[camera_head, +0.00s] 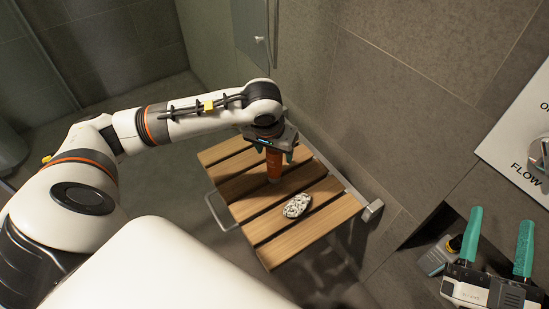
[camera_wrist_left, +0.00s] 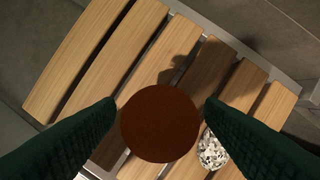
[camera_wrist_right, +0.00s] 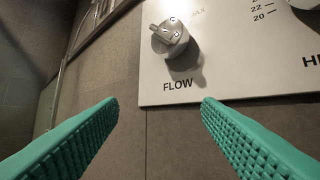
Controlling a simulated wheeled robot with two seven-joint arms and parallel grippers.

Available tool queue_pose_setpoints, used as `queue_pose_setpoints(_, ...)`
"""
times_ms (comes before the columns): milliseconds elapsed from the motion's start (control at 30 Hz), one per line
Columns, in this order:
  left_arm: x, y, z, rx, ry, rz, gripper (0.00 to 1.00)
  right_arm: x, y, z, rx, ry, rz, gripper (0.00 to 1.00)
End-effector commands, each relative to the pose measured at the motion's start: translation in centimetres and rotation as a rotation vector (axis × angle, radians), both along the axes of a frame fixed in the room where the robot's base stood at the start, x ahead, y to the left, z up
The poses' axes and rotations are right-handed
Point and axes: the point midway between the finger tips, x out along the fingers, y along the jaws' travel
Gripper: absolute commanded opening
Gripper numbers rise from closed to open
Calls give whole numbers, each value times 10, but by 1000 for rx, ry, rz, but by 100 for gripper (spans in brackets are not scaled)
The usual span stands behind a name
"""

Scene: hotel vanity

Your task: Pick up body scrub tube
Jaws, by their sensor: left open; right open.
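The body scrub tube (camera_head: 273,163) is a brown-orange tube standing upright on the slatted wooden seat. In the left wrist view its round brown end (camera_wrist_left: 160,123) faces the camera and lies between the fingers. My left gripper (camera_head: 271,143) points down from above, open, with its fingers on either side of the tube's upper part. Whether the fingers touch the tube cannot be told. My right gripper (camera_head: 495,245) is open and empty at the right, with green fingers pointing up; in the right wrist view (camera_wrist_right: 160,110) it faces the wall panel.
A speckled black-and-white stone-like object (camera_head: 297,205) lies on the wooden seat (camera_head: 325,220) near the tube. A grey bottle with a dark cap (camera_head: 436,256) stands in a wall niche beside my right gripper. A white control panel (camera_wrist_right: 240,70) with knobs is on the wall.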

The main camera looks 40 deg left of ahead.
Motion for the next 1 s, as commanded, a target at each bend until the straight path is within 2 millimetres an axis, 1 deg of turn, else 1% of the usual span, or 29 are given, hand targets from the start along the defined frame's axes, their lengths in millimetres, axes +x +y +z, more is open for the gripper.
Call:
queue_pose_setpoints(33,2,0,-9,-1,2,0,63,-4,0,4,14,-52,3,59)
queue_pose_setpoints(200,6,1,-24,-1,0,1,63,-16,0,22,53,-184,10,59)
queue_pose_setpoints(333,8,2,-28,-1,-1,0,63,-20,-1,28,65,-225,12,59)
queue_pose_setpoints(533,8,2,-27,-1,-1,0,63,-20,-1,29,65,-228,12,59)
queue_pose_setpoints(567,8,2,-27,0,-1,-1,61,-20,-1,29,65,-228,12,59)
queue_pose_setpoints(633,8,2,-27,-1,-1,0,50,-20,-1,28,65,-226,12,59)
queue_pose_setpoints(733,8,2,-27,-1,-1,0,34,-20,-1,39,65,-231,12,59)
queue_pose_setpoints(867,8,2,-27,-1,-1,0,12,-20,-1,40,66,-232,12,59)
queue_pose_setpoints(1000,8,2,-27,-1,-1,0,12,-20,-1,39,65,-231,12,59)
